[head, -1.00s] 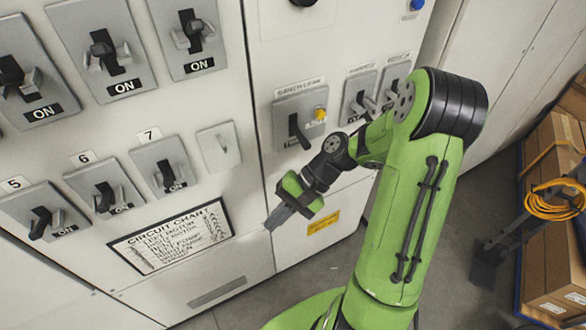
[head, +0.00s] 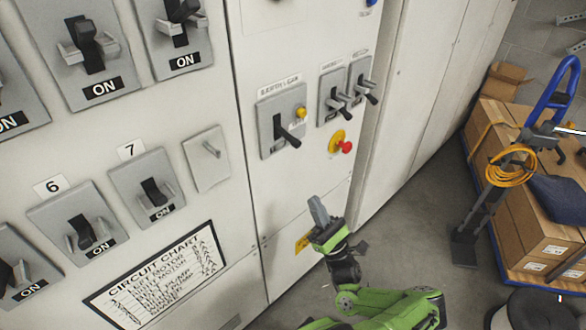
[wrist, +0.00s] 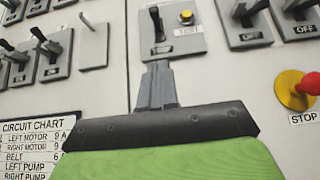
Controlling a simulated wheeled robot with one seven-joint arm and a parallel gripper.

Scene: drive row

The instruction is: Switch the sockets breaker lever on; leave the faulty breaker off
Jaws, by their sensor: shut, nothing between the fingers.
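My gripper (head: 318,208) is shut and empty in front of the cabinet, below the grey earth leak unit (head: 268,124). That unit has a black lever (head: 289,137) and a yellow button. In the wrist view my fingers (wrist: 157,84) point up at the unit (wrist: 188,44), under its lever (wrist: 156,22); I cannot tell contact there. Two smaller breakers, a left one (head: 326,114) and a right one (head: 354,98), sit to its right with levers sticking out. Their name labels are too small to read. In the wrist view the far right breaker (wrist: 287,28) shows OFF.
A red stop button (head: 346,146) on a yellow base juts out below the small breakers. Large breakers marked ON, such as number 7 (head: 137,188), fill the left, above a circuit chart (head: 158,278). Boxes (head: 520,215) and an orange cable (head: 511,166) stand at right.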

